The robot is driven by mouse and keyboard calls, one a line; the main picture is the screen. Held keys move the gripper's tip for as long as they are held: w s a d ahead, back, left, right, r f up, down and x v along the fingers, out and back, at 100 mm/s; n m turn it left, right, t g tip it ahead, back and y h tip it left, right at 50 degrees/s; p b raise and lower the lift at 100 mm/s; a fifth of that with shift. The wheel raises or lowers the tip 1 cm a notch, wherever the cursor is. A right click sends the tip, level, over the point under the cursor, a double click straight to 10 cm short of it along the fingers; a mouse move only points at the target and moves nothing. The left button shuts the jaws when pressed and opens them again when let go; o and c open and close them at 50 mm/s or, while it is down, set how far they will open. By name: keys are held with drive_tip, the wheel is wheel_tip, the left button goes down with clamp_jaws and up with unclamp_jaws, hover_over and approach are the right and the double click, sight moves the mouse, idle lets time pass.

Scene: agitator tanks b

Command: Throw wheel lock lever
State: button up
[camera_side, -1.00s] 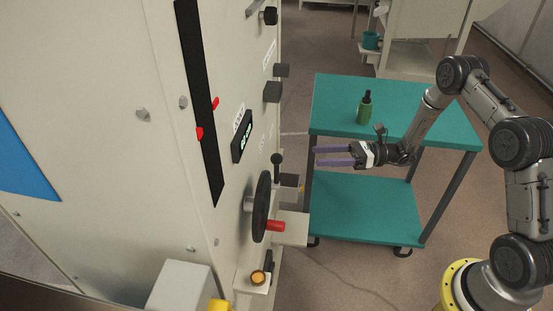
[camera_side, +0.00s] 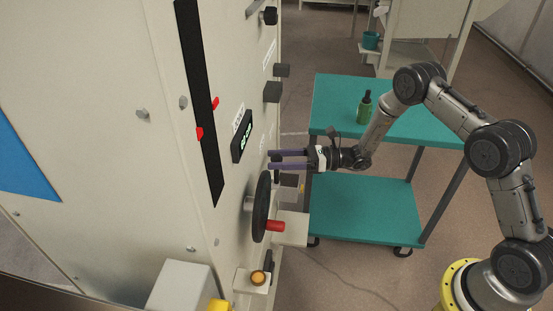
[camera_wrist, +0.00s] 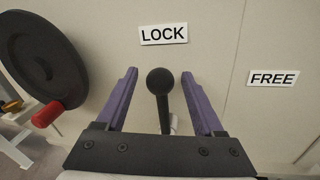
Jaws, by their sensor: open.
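The wheel lock lever (camera_wrist: 161,92) has a black ball knob on a dark stem. In the wrist view it stands between the two purple fingers of my gripper (camera_wrist: 159,95), with a gap on each side. It points at the LOCK label (camera_wrist: 163,34); the FREE label (camera_wrist: 273,78) is to the right. In the side view my open gripper (camera_side: 271,159) reaches the panel just above the handwheel (camera_side: 262,207), and its fingers hide the knob. The handwheel, black with a red handle (camera_side: 275,226), also shows at the left of the wrist view (camera_wrist: 45,60).
The grey machine panel (camera_side: 130,150) stands directly ahead of the fingers. Dark knobs (camera_side: 272,92) project above, and a bracket with an orange button (camera_side: 258,278) projects below. A green cart (camera_side: 365,210) carrying a green bottle (camera_side: 364,107) stands behind my arm.

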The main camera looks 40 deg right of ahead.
drive_tip(key=shift+w+a, duration=0.2)
drive_tip(key=shift+a, duration=0.1)
clamp_jaws()
idle(1.3)
